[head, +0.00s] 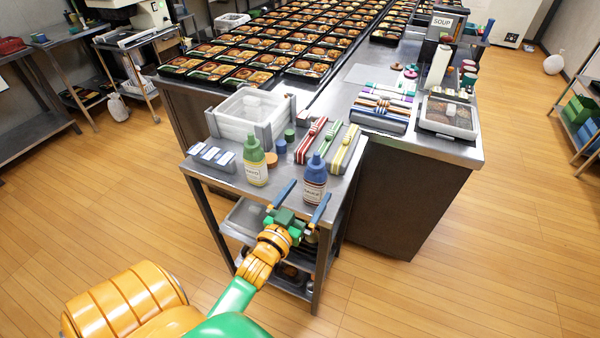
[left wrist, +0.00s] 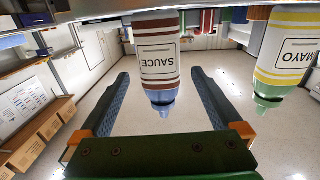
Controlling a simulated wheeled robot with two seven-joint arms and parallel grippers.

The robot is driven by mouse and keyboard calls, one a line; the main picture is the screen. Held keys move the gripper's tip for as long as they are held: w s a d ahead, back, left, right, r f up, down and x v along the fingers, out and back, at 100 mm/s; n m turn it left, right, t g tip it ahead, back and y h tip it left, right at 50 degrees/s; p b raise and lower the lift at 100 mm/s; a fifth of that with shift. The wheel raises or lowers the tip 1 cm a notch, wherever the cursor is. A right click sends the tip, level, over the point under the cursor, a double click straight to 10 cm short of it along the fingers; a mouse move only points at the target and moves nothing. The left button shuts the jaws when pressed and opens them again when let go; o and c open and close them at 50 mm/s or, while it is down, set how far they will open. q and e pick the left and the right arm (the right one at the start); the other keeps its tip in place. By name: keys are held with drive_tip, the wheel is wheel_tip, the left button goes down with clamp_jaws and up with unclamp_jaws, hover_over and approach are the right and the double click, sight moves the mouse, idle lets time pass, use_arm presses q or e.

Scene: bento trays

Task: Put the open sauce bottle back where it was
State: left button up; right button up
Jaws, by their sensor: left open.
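The sauce bottle (head: 314,184), brown and white striped with a blue nozzle top, stands upright on the small steel cart near its front edge. In the left wrist view, which is upside down, the sauce bottle (left wrist: 157,60) appears between my open fingers, with a gap on each side. My left gripper (head: 308,190) is open, its two blue fingers pointing toward the bottle; I cannot tell how far the bottle lies between them. A mayo bottle (head: 255,165) with a green top stands to the left; it also shows in the left wrist view (left wrist: 287,55). My right gripper is out of view.
Behind stands a counter with rows of bento trays. The floor around the cart is clear.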

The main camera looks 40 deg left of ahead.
use_arm(q)
drive_tip(key=s, duration=0.5)
drive_tip(key=s+d+f+m+g+h, duration=0.1)
drive_tip(key=s+d+f+g, duration=0.25)
drive_tip(key=f, duration=0.85)
drive_tip(key=s+d+f+g+h, duration=0.2)
drive_tip(key=s+d+f+g, duration=0.15)
drive_tip(key=f, duration=0.75)
drive_tip(key=s+f+m+g, duration=0.1)
drive_tip(key=s+f+g, duration=0.4)
drive_tip(key=s, duration=0.5)
drive_tip(key=s+d+f+m+g, duration=0.1)
drive_tip(key=s+f+g, duration=0.3)
drive_tip(key=s+f, duration=0.5)
drive_tip(key=s+m, duration=0.1)
drive_tip(key=s, duration=0.1)
drive_tip(key=shift+s+f+m+g, duration=0.3)
drive_tip(key=shift+g, duration=0.1)
drive_tip(key=shift+s, duration=0.1)
